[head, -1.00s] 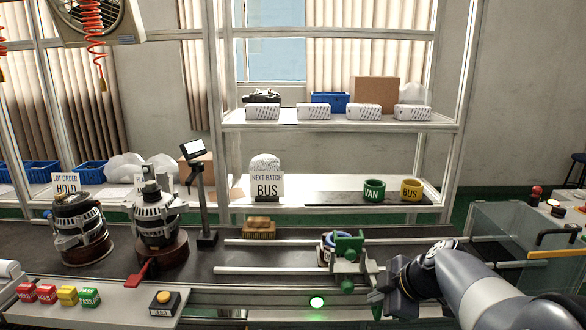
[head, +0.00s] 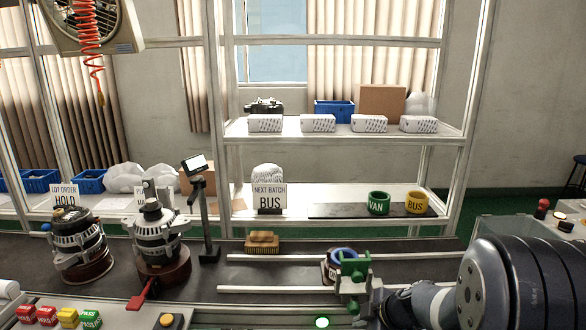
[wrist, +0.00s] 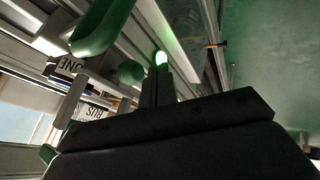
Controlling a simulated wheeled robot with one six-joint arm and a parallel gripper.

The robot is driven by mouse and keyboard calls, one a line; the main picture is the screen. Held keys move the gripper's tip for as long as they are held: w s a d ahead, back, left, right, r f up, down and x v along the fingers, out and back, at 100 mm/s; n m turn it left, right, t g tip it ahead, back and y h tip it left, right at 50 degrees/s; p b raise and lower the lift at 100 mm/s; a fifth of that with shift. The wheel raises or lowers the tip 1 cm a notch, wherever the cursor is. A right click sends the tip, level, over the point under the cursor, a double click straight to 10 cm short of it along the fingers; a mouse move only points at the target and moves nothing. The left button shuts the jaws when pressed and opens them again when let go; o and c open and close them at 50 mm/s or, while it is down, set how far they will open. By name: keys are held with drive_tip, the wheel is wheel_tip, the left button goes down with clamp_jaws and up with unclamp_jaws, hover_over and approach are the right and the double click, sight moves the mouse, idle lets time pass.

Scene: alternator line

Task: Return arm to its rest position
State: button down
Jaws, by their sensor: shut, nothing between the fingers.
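My arm (head: 505,285) reaches in from the right edge of the head view and now fills its lower right corner. My gripper (head: 372,308) is low in that view, just right of and below the green clamp fixture (head: 353,272), and is partly hidden. In the wrist view my gripper (wrist: 156,85) shows as dark fingers close together, shut with nothing held. A blurred green part (wrist: 103,25) is close to the camera there. I cannot tell from the head view whether the gripper touches the fixture.
Two alternators (head: 78,243) (head: 158,238) stand on the dark bench at left. A brush (head: 262,242) lies by the rails. A lit green lamp (head: 322,322) is at the front. Green VAN (head: 379,202) and yellow BUS (head: 416,203) rings sit on the shelf behind.

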drive_tip(key=shift+s+r+p, duration=0.1)
drive_tip(key=shift+r+p, duration=0.2)
drive_tip(key=shift+p, duration=0.1)
drive_tip(key=s+d+r, duration=0.3)
drive_tip(key=s+r, duration=0.4)
drive_tip(key=s, duration=0.3)
drive_tip(key=shift+d+b, duration=0.35)
drive_tip(key=shift+b, duration=0.05)
